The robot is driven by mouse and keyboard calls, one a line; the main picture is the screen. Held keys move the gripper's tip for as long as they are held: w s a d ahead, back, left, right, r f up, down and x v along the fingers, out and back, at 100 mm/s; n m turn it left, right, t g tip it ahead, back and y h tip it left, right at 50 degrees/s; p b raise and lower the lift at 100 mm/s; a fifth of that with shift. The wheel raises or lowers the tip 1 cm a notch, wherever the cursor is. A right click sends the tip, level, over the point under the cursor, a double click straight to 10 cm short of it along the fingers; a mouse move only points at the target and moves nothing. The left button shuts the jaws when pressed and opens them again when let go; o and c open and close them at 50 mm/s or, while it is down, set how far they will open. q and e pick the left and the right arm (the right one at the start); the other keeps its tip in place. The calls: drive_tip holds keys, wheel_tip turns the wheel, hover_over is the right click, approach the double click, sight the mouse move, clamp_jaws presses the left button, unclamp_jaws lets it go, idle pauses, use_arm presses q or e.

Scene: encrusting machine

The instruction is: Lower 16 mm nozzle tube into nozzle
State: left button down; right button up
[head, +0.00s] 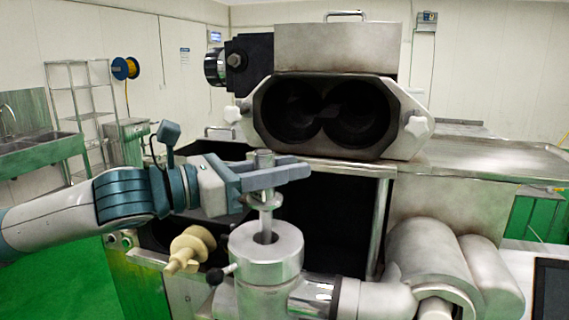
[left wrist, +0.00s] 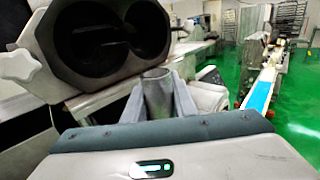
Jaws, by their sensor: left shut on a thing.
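A grey metal nozzle tube (head: 265,222) stands upright in the head view, with a wider collar partway down. My left gripper (head: 277,176) is shut on it near its upper part; the tube top shows above the fingers. In the left wrist view the tube (left wrist: 157,92) sits between the two fingertips. The nozzle (head: 266,272) is a thick metal cylinder with a round hole in its top, directly below the gripper. The tube's thin lower end lines up with this hole and appears at its mouth; I cannot tell how deep it is. My right gripper is not in view.
The machine's twin-bore housing (head: 335,115) stands close behind the gripper. A cream knobbed part (head: 190,248) and a black-knobbed lever (head: 217,275) are left of the nozzle. Metal rollers (head: 450,270) stand to the right. A conveyor with a blue belt (left wrist: 262,92) shows in the left wrist view.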

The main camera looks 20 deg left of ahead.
use_arm(q)
drive_tip(key=shift+f+b, duration=0.7)
drive_tip(key=shift+f, duration=0.85)
drive_tip(key=shift+f+b, duration=0.85)
drive_tip(key=shift+f, duration=0.85)
drive_tip(key=c, duration=1.2)
unclamp_jaws()
drive_tip(key=shift+s, duration=0.1)
drive_tip(key=shift+a, duration=0.15)
